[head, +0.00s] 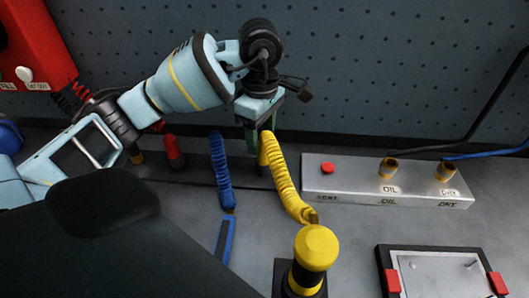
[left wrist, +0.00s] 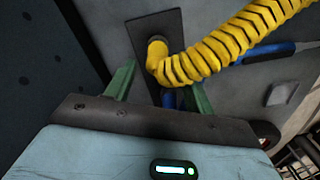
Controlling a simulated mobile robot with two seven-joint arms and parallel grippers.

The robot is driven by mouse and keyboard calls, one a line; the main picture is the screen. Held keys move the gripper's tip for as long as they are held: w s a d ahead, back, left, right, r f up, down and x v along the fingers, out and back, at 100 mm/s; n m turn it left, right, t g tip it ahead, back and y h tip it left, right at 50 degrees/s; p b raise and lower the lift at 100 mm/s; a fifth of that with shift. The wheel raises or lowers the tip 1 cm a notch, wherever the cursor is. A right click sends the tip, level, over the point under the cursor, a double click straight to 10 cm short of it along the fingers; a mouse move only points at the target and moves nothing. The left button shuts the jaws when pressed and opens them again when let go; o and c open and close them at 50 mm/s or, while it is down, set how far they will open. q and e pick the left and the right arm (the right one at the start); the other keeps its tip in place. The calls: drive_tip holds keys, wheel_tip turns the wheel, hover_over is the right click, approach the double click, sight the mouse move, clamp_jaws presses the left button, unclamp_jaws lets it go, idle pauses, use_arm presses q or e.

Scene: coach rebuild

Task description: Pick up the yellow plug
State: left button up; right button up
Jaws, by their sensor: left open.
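A yellow coiled lead (head: 284,182) runs from the dark strip at the back toward the front right. Its upper end, the yellow plug, sits at a dark plate in the left wrist view (left wrist: 157,50); in the head view my gripper partly hides that end. My left gripper (head: 262,132) points down over it. In the left wrist view its green fingers (left wrist: 160,78) are apart, and the plug end shows just beyond the gap between them. I cannot tell whether a finger touches it. My right gripper is not in view.
A blue coiled lead (head: 222,172) and a red plug (head: 173,152) stand left along the dark strip. A metal box (head: 345,185) with a red button and labelled sockets is to the right. A yellow-capped post (head: 316,245) stands in front. A perforated wall (head: 400,70) closes the back.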

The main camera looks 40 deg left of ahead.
sight(264, 143)
use_arm(q)
drive_tip(key=shift+w+d+f, duration=0.1)
drive_tip(key=shift+w+f, duration=0.05)
drive_tip(key=shift+f, duration=1.1)
drive_tip(key=shift+w+d+f, duration=0.1)
drive_tip(key=shift+f, duration=1.15)
drive_tip(key=c, duration=1.1)
